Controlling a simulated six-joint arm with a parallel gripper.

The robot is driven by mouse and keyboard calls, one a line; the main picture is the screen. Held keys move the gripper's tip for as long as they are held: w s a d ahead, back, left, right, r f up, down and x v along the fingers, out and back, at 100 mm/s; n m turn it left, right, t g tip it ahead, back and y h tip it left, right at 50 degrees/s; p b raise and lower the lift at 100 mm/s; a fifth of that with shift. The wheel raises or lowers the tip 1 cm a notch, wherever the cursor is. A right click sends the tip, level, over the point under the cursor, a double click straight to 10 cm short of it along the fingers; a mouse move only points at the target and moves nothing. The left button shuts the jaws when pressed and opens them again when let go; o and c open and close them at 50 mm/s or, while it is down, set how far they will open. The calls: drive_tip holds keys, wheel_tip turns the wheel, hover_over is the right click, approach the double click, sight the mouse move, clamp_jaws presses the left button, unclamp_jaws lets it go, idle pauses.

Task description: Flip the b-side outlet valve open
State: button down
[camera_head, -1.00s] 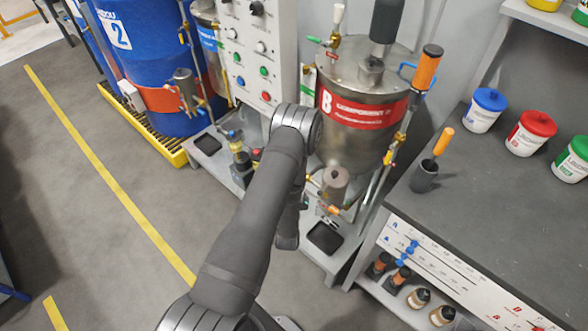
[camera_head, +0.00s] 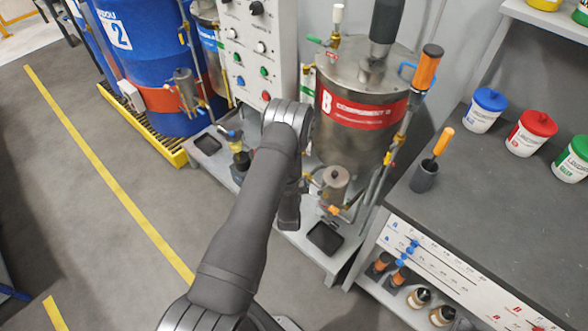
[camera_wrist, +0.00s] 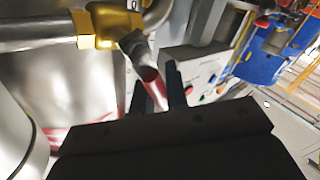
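The steel B tank (camera_head: 375,88), with its red "B" band, stands right of my arm in the head view. In the wrist view a brass valve body (camera_wrist: 106,24) sits on a metal pipe at the top left. A lever with a red grip (camera_wrist: 152,80) runs from it down towards my gripper (camera_wrist: 158,84). The two dark fingers stand apart, one on each side of the lever's lower end. I cannot tell whether either finger touches it. In the head view the gripper and this lever are hidden behind my arm.
A small steel pot (camera_head: 335,180) on piping and a black drip tray (camera_head: 325,237) are right of my wrist. A control panel (camera_head: 258,50) stands behind my arm. A grey workbench (camera_head: 500,210) fills the right side. Open floor lies left.

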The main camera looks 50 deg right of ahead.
drive_tip(key=shift+w+f+n+g+y, duration=0.3)
drive_tip(key=shift+f+n+y, duration=0.1)
drive_tip(key=shift+n, duration=0.1)
drive_tip(key=c, duration=1.4)
unclamp_jaws()
drive_tip(key=shift+c, duration=0.2)
drive_tip(key=shift+r, duration=0.1)
drive_tip(key=v, duration=1.7)
drive_tip(key=shift+a, duration=0.2)
drive_tip(key=shift+s, duration=0.1)
